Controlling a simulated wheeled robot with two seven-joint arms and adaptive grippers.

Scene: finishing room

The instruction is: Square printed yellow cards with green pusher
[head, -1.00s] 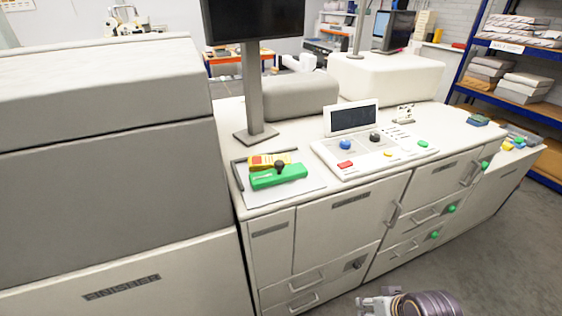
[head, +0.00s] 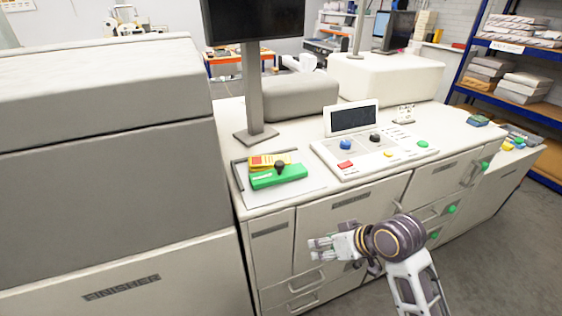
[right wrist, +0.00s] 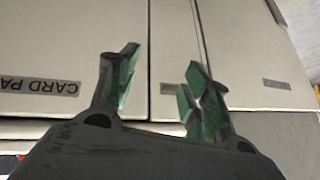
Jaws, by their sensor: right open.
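The green pusher (head: 279,177) with a dark round knob lies on a pale board (head: 300,192) with a dark raised edge, at the left end of the counter. The yellow printed cards (head: 262,161), with a red patch, lie just behind the pusher, partly hidden by it and the knob. I cannot tell if they touch. My right gripper (head: 322,248) is in front of the cabinet doors, below and to the right of the pusher, apart from it. In the right wrist view its green-padded fingers (right wrist: 160,97) are spread and empty. My left gripper is not in view.
A control panel (head: 372,152) with coloured buttons stands to the right on the counter. A monitor post (head: 253,90) rises behind the cards. The large grey finisher (head: 100,180) blocks the left side. Cabinet drawer handles (head: 307,281) face my arm.

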